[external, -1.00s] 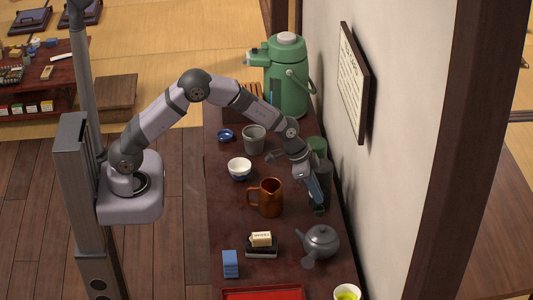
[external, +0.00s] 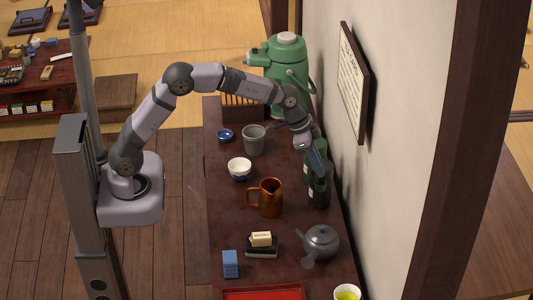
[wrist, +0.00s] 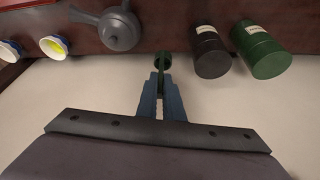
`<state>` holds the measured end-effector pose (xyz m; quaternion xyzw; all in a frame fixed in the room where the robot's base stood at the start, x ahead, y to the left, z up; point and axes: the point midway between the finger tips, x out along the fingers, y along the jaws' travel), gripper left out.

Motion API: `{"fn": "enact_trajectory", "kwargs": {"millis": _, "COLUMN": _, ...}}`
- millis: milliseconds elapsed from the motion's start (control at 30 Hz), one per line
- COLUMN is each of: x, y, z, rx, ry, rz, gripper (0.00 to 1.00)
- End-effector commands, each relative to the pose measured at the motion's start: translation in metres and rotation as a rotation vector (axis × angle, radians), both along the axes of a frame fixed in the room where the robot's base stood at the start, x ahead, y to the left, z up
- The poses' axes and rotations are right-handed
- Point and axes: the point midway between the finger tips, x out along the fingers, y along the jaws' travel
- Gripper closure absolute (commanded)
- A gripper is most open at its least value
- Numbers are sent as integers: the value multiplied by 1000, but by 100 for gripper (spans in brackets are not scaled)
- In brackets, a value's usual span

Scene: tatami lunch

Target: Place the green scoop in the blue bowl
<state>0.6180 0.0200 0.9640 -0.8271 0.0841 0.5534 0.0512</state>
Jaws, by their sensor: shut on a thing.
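My gripper (wrist: 160,82) is shut on the green scoop (wrist: 163,59), whose dark green end sticks out beyond the fingertips in the wrist view. In the external view my gripper (external: 317,160) is raised beside the wall, over the canisters at the right side of the counter. The scoop is hard to make out there against the dark canisters. The small blue bowl (external: 226,135) sits on the far left part of the counter, well to the left of my gripper. Its inside looks empty.
A green canister (wrist: 262,52) and a black canister (wrist: 209,54) stand close to the gripper. A grey cup (external: 254,139), a white bowl (external: 239,166) and a brown mug (external: 270,198) stand between the wall side and left edge. A teapot (external: 320,241) is nearer the front.

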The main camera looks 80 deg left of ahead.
Motion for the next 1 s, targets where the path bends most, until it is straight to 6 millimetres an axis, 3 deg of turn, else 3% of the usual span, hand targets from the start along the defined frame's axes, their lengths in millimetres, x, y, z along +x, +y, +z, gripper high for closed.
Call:
{"fn": "enact_trajectory", "kwargs": {"millis": 33, "x": 1, "y": 0, "z": 15, "rx": 0, "ry": -7, "rz": 1, "gripper": 100}}
{"fn": "enact_trajectory", "kwargs": {"millis": 300, "x": 1, "y": 0, "z": 69, "rx": 1, "ry": -5, "rz": 1, "gripper": 100}}
{"fn": "enact_trajectory", "kwargs": {"millis": 567, "x": -2, "y": 57, "z": 65, "rx": -1, "ry": 1, "rz": 84, "gripper": 100}}
{"fn": "enact_trajectory", "kwargs": {"millis": 767, "x": -13, "y": 125, "z": 64, "rx": -1, "ry": 0, "rz": 183, "gripper": 100}}
{"fn": "enact_trajectory", "kwargs": {"millis": 1000, "x": -50, "y": 235, "z": 63, "rx": -1, "ry": 0, "rz": 346, "gripper": 100}}
